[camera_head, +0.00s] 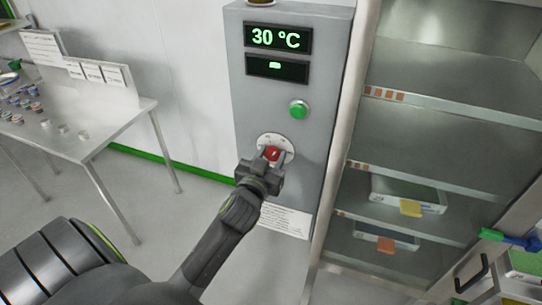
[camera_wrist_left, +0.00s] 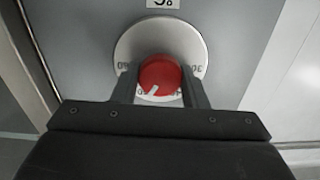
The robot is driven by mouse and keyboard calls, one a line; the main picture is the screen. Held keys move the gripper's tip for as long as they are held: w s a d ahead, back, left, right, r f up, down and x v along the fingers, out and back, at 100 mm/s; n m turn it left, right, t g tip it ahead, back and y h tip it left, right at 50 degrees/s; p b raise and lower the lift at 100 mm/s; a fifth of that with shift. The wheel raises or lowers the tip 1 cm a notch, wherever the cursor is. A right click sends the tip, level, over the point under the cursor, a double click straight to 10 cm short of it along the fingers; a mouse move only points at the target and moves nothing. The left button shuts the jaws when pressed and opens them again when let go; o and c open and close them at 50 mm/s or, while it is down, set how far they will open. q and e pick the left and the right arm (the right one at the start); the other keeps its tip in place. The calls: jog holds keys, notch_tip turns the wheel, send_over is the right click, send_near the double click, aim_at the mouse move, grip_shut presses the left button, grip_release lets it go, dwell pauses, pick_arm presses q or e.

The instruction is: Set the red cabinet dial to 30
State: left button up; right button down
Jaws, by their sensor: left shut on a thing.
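The red dial (camera_head: 271,153) sits on a round pale scale plate low on the grey cabinet (camera_head: 243,110). My left gripper (camera_head: 268,158) is at the dial, with a finger on either side of it. In the left wrist view the red dial (camera_wrist_left: 159,77) is between the two fingers (camera_wrist_left: 160,90), and its white pointer mark points down and slightly left. The fingers cover parts of the scale numbers. The upper display (camera_head: 278,38) reads 30 °C. My right gripper is not in view.
A lower display (camera_head: 277,67) shows a small green bar, and a green button (camera_head: 298,109) is above the dial. An open shelf unit (camera_head: 440,145) with trays stands at right. A metal table (camera_head: 85,140) with small items stands at left.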

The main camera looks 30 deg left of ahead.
pick_arm(q)
jog(key=shift+f, duration=0.1)
jog(key=shift+n+b, duration=0.45)
jog(key=shift+n, duration=0.35)
jog(key=shift+n+b, duration=0.55)
jog(key=shift+n, duration=0.65)
jog(key=n+b, duration=0.1)
jog(key=n, duration=0.2)
jog(key=shift+n, duration=0.3)
jog(key=n+b, duration=0.1)
jog(key=n, duration=0.2)
jog(key=shift+a+n, duration=0.1)
jog(key=shift+n, duration=0.3)
jog(key=n+b, duration=0.1)
jog(key=n, duration=0.5)
jog(key=shift+f, duration=0.1)
jog(key=n, duration=0.6)
jog(key=shift+b, duration=0.3)
jog(key=shift+n, duration=0.4)
